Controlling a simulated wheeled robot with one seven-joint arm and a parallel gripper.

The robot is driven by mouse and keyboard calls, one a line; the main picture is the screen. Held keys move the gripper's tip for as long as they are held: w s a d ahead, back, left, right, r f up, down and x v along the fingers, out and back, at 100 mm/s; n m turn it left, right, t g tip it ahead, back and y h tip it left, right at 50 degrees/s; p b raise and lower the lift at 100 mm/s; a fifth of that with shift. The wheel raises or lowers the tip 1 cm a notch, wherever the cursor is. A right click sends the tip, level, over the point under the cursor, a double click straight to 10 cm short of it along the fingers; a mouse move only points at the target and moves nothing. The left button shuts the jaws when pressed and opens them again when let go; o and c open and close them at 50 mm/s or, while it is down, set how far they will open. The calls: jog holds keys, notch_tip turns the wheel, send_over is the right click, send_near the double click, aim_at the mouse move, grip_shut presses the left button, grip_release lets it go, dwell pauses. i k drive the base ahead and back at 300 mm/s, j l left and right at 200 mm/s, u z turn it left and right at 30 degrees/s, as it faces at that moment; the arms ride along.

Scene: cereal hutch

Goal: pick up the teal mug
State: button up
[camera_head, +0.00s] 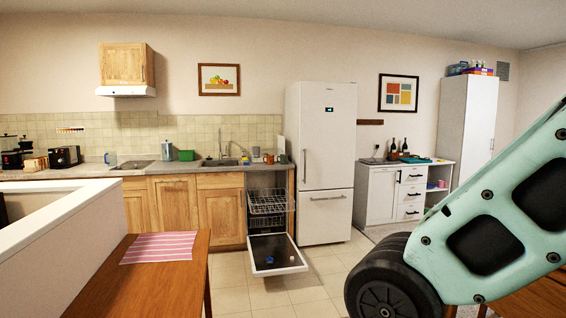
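No object is clearly a teal mug at this size. A small grey-blue vessel (110,158) stands on the left part of the kitchen counter; I cannot tell if it is a mug. A small blue item (269,260) lies on the open dishwasher door and is too small to identify. My mint-green arm fills the lower right of the head view, but my gripper is not in view.
The dishwasher door (290,263) is folded down over the floor, below its racks (267,201). A wooden table (135,290) with a striped mat (160,247) and a white half wall (40,228) stand near left. Tiled floor (315,278) is clear before the fridge (322,150).

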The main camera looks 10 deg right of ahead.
aim_at(284, 158)
jog(key=i+z, duration=0.1)
jog(key=z, duration=0.65)
jog(key=i, duration=6.15)
jog(key=i+u, duration=0.4)
jog(key=i+l+u, duration=0.15)
jog(key=u, duration=0.2)
jog(key=i+l+u, duration=0.25)
jog(key=u, duration=0.15)
jog(key=i+l+u, duration=0.25)
jog(key=i+l, duration=0.1)
jog(key=i, duration=0.05)
